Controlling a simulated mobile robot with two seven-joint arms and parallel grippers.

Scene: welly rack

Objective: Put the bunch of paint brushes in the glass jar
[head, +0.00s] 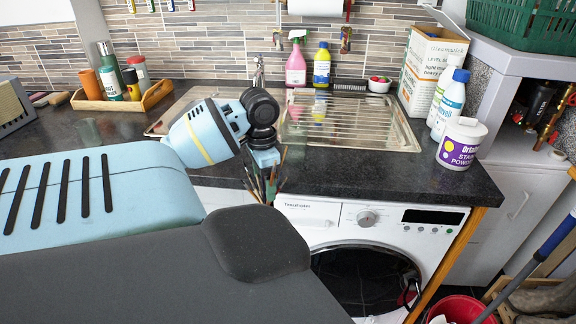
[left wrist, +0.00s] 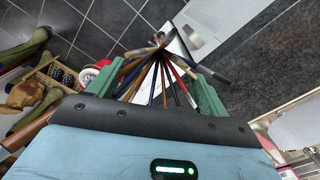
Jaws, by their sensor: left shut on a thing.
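The bunch of paint brushes (head: 262,186) hangs under my left gripper (head: 265,161), in front of the counter's front edge and above floor level. In the left wrist view the brushes (left wrist: 163,66) fan out between the two green fingers of the gripper (left wrist: 158,88), which is shut on them. Their handles point in several directions, and their lower ends are partly hidden behind the gripper body. I cannot make out the glass jar for certain in either view. My right gripper is in neither view.
The dark counter (head: 330,178) holds a steel sink (head: 350,130), a wooden tray (head: 160,93) with bottles and a white tub (head: 461,145). A washing machine (head: 345,222) stands below. A red bucket (head: 462,307) is on the floor at right. The counter front is mostly clear.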

